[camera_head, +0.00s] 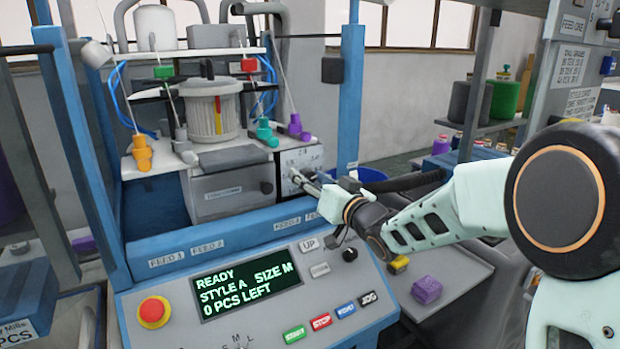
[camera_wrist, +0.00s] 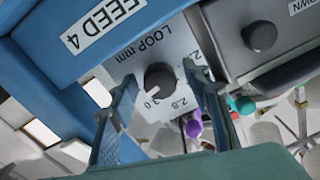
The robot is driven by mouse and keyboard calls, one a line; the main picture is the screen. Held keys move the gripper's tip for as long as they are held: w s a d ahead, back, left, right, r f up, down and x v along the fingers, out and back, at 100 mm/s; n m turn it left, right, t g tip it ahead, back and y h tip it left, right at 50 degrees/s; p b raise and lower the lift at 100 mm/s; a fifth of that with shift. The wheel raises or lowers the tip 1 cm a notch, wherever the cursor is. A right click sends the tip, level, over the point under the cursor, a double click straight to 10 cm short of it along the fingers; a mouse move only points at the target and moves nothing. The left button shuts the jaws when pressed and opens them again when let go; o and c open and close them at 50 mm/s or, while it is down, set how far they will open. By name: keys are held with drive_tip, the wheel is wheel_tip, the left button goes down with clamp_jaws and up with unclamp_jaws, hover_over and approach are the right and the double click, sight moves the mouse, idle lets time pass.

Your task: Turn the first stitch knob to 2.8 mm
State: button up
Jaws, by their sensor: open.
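The stitch knob (camera_wrist: 160,79) is a dark round dial on a light plate (camera_wrist: 143,58) marked "LOOP mm". A white mark on its lower left edge sits close to a label that looks like 3.0, partly covered; the 2.8 label (camera_wrist: 180,104) lies to its lower right in the wrist view. My gripper (camera_wrist: 165,81) is open, with one finger on each side of the knob and visible gaps. In the head view my gripper (camera_head: 297,179) reaches the plate (camera_head: 302,160) on the machine's right; the knob is hard to make out there.
A "FEED 4" label (camera_wrist: 88,28) marks the blue frame beside the plate. A grey box with another dark knob (camera_wrist: 260,37) adjoins it. Below, the control panel display (camera_head: 247,290) reads READY, STYLE A, SIZE M, 0 PCS LEFT. A red stop button (camera_head: 153,312) sits left.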

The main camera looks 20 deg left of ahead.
drive_tip(key=shift+c, duration=0.4)
drive_tip(key=c, duration=1.1)
drive_tip(key=shift+f+n+b, duration=0.1)
drive_tip(key=shift+n+b, duration=0.2)
drive_tip(key=shift+b, duration=0.2)
drive_tip(key=n+b, duration=0.2)
drive_tip(key=b, duration=0.1)
drive_tip(key=shift+f, duration=0.2)
drive_tip(key=n+b, duration=0.9)
drive_tip(key=n, duration=0.1)
drive_tip(key=shift+r+b, duration=0.1)
drive_tip(key=shift+b, duration=0.25)
drive_tip(key=shift+r+n+b, duration=0.1)
drive_tip(key=shift+n+b, duration=0.75)
drive_tip(key=shift+n, duration=0.85)
